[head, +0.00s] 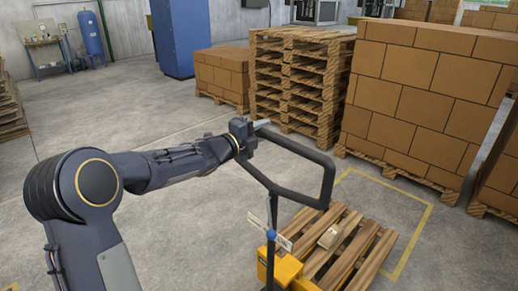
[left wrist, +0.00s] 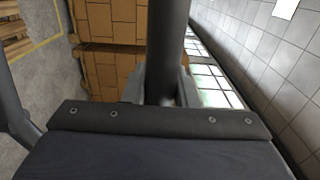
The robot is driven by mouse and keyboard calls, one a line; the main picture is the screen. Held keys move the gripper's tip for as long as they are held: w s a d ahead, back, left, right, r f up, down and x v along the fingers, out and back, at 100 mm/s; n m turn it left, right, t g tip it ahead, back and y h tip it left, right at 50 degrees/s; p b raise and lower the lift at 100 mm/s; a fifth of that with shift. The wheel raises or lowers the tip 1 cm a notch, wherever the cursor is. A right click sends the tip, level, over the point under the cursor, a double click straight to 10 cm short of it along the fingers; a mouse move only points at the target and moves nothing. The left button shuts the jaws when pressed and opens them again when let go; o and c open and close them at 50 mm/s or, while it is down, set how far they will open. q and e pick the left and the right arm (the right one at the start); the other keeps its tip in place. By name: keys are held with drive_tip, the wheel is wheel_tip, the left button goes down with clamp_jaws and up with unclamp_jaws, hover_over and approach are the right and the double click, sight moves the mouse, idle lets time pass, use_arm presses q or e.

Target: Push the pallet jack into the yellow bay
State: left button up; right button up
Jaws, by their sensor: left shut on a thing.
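The pallet jack has a yellow body (head: 287,269) at the bottom of the head view and a dark looped handle (head: 328,180) rising from it. My left gripper (head: 252,136) is shut on the handle's upper left end. In the left wrist view the dark handle bar (left wrist: 168,45) runs between its fingers. The yellow bay outline (head: 412,240) shows behind and right of the pallet; its near and left parts are hidden or out of frame. My right gripper is not in view.
Stacked empty pallets (head: 295,75) and a large carton stack (head: 425,95) stand just beyond the bay. More cartons on a pallet (head: 490,205) stand at the right edge. A blue cabinet (head: 180,40) is at the back. Open concrete floor (head: 150,115) lies left.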

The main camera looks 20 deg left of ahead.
use_arm(q)
drive_tip(key=shift+d, duration=0.1)
drive_tip(key=p+x, duration=0.2)
drive_tip(key=x, duration=0.7)
idle(0.4)
